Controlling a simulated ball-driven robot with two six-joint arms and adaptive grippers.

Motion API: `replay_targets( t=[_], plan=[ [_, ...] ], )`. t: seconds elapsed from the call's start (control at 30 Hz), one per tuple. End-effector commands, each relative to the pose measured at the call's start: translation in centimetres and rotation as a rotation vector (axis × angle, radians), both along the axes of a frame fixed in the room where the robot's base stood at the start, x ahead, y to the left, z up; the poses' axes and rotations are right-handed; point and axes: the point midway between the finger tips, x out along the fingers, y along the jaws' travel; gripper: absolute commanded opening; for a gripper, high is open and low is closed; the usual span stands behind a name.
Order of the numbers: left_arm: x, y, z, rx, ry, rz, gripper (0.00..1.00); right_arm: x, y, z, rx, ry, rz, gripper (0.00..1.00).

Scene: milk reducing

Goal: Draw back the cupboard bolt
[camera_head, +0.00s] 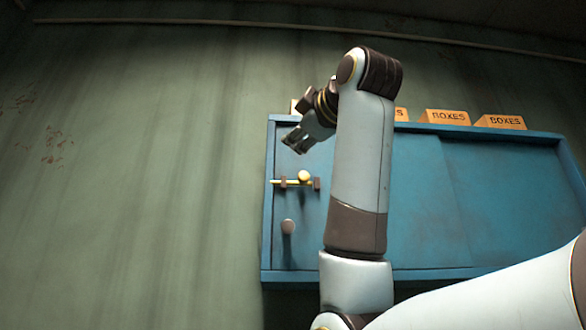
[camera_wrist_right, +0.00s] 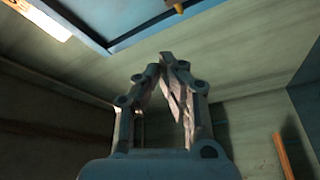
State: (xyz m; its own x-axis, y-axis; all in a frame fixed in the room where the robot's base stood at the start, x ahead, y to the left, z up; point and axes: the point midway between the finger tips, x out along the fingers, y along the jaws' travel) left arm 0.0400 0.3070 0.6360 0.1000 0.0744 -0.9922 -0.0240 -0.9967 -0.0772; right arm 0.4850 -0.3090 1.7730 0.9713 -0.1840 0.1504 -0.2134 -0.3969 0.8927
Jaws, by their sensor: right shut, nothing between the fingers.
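The blue cupboard (camera_head: 478,200) hangs on the green wall. My right gripper (camera_head: 289,146) is above the bolt, in front of the cupboard's upper left part, apart from the bolt. In the right wrist view its fingertips (camera_wrist_right: 167,58) meet with nothing between them. My left gripper is not in view.
Several orange signs reading BOXES (camera_head: 447,117) stand on the cupboard's top, one mostly hidden behind my right arm. My right arm covers part of the cupboard front. The wall left of the cupboard (camera_head: 140,170) is bare and clear.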

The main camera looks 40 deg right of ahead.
Motion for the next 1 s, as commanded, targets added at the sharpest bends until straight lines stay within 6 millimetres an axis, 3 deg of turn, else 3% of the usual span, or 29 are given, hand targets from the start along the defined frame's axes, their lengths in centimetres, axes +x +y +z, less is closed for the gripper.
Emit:
replay_targets(
  t=[0.37,0.83,1.0],
  plan=[
    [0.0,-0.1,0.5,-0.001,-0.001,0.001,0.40,1.0,-0.2,0.2,0.003,0.002,-0.001,0.00],
    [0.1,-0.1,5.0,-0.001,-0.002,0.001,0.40,10.0,-1.9,1.8,0.003,0.005,0.000,0.00],
    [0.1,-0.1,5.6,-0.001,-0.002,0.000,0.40,8.7,-4.1,0.3,0.000,0.002,-0.005,0.00]
  ],
)
